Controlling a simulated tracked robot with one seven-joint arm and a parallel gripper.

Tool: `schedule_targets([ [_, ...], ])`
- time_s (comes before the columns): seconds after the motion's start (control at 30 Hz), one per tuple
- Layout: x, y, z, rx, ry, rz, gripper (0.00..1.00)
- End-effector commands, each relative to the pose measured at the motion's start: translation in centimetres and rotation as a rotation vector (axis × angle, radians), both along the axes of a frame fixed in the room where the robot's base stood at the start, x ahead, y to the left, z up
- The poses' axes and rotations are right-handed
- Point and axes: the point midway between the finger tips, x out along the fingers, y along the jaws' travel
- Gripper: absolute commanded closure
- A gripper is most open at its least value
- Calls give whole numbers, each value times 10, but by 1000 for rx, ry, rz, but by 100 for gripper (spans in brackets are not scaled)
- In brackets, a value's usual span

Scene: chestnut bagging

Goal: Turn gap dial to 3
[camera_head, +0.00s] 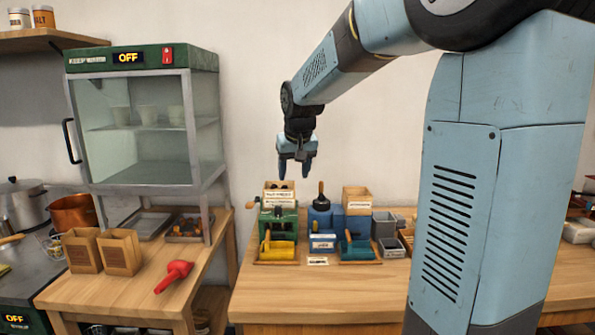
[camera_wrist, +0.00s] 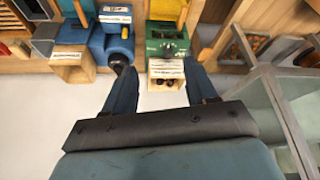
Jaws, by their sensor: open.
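My gripper (camera_head: 295,170) is open and empty, pointing down above the green machine (camera_head: 281,222) in the head view. In the wrist view my gripper (camera_wrist: 160,72) has its fingers apart, with a pale surface between them and the green machine (camera_wrist: 156,45) beyond. The green machine has a labelled wooden hopper (camera_head: 278,187) on top and a side crank. A small round dial-like part (camera_wrist: 169,48) shows on it in the wrist view. Its numbers are too small to read, and I cannot tell for certain that it is the gap dial.
A blue machine (camera_head: 322,220) with an upright handle stands to the right. Yellow (camera_head: 278,248) and teal (camera_head: 357,250) scoops lie in front. A glass cabinet (camera_head: 145,125) reading OFF stands left.

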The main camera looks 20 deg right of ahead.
Motion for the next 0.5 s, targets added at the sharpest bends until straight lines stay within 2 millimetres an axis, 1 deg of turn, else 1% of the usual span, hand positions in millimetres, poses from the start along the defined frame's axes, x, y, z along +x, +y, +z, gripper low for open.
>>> schedule_targets([
  [0.03, -6, 0, 2, 0, -2, 0, 43],
  [0.2, -20, 0, 5, -1, -4, 2, 43],
  [0.33, -24, 0, 6, -1, -6, 2, 43],
  [0.5, -25, 0, 6, -1, -6, 2, 43],
])
